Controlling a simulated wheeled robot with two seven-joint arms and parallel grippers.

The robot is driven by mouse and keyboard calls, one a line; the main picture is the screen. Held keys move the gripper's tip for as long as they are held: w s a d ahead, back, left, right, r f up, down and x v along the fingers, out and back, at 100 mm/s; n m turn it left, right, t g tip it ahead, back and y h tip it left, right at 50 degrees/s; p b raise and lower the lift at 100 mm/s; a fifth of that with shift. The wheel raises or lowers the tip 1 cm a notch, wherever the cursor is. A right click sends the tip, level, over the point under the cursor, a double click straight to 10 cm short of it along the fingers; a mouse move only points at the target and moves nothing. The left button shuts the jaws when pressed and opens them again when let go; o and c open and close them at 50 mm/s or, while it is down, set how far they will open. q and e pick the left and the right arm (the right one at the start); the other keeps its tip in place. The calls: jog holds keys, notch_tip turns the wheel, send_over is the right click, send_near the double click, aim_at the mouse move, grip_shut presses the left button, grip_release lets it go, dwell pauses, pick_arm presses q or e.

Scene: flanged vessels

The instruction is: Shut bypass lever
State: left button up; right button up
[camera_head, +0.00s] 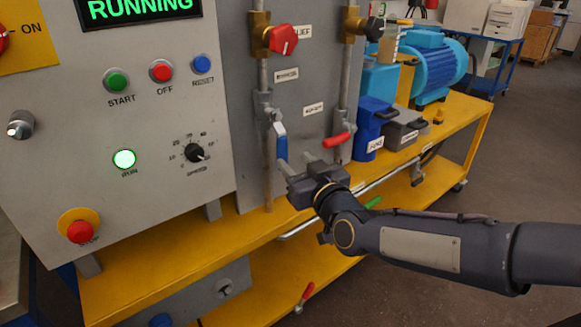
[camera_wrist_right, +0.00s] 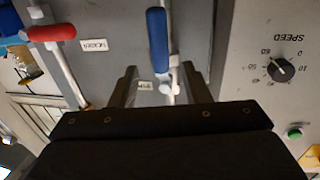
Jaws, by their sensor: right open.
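A blue-handled lever (camera_head: 281,141) hangs nearly straight down from a valve on the left pipe of the grey panel. A red-handled lever (camera_head: 336,140) on the right pipe lies nearly level. The small labels beside them are too blurred to read, so I cannot tell which is the bypass lever. My right gripper (camera_head: 295,163) is open and empty, just below the blue handle. In the right wrist view the blue handle (camera_wrist_right: 157,40) lies beyond and between the fingertips (camera_wrist_right: 159,68), with no contact evident. The red handle (camera_wrist_right: 52,33) is off to the left there. My left gripper is out of view.
A control panel (camera_head: 60,110) with buttons and a speed dial stands left of the pipes. A red relief knob (camera_head: 283,40) is above the blue lever. A blue pump motor (camera_head: 425,68) stands on the yellow bench (camera_head: 458,118) at right. The floor at right is clear.

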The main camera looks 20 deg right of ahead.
aim_at(285, 149)
jog(key=shift+w, duration=0.4)
jog(key=w, duration=0.4)
jog(key=w+a, duration=0.1)
jog(key=w, duration=0.2)
jog(key=shift+r, duration=0.1)
jog(key=shift+a, duration=0.1)
grip_shut()
